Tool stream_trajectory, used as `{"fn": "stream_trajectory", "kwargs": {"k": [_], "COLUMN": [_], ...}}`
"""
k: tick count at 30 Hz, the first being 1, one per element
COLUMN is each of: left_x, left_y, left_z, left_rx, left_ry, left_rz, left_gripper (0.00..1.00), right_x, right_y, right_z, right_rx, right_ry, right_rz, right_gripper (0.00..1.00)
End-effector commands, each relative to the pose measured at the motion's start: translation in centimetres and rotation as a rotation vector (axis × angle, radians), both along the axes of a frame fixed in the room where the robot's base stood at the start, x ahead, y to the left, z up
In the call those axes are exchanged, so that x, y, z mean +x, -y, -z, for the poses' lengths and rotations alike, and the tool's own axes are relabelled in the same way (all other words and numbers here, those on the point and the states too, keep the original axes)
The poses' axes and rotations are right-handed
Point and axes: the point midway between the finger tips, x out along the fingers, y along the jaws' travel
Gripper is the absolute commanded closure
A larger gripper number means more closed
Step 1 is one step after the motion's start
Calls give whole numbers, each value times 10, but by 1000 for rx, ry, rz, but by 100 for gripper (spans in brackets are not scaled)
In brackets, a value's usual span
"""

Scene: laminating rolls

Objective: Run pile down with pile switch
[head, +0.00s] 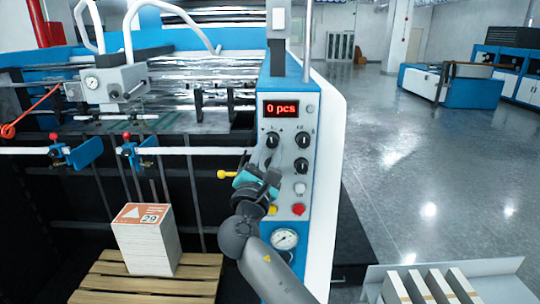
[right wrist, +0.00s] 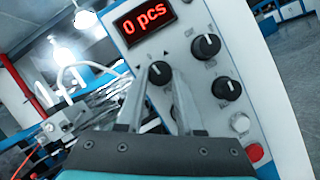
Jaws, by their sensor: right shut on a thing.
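The control panel (head: 286,120) stands on the blue and white machine side, its red display (head: 282,109) reading "0 pcs". My right gripper (head: 269,153) reaches up to the panel from below. In the right wrist view its two grey fingers (right wrist: 164,80) are shut on the left black rotary switch (right wrist: 158,72), which has small arrow marks beside it. I take this as the pile switch; its label is not readable. The pile (head: 148,245), white sheets with an orange-and-white top marked 29, stands on a wooden pallet (head: 100,285). My left gripper is out of view.
Two more black knobs, upper (right wrist: 205,47) and lower (right wrist: 228,88), sit close right of my fingers. A white button (head: 300,188), red button (head: 298,209), yellow button (head: 272,210) and gauge (head: 285,239) lie below. A yellow-knobbed lever (head: 224,174) projects left. Open floor extends right.

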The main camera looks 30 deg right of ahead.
Motion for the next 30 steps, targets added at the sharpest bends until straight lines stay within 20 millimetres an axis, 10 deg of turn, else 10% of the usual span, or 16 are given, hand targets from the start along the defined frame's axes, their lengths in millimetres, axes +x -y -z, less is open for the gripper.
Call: {"fn": "stream_trajectory", "kwargs": {"k": [26,27,30], "left_x": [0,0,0], "left_y": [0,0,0], "left_z": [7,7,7], "left_rx": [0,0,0], "left_ry": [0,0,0], "left_rz": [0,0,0], "left_gripper": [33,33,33], "right_x": [1,1,1], "right_y": [-1,-1,-1], "right_z": [-1,-1,-1], "right_rx": [145,145,144], "right_ry": [88,88,88], "right_rz": [-1,-1,-1], "right_gripper": [100,61,50]}}
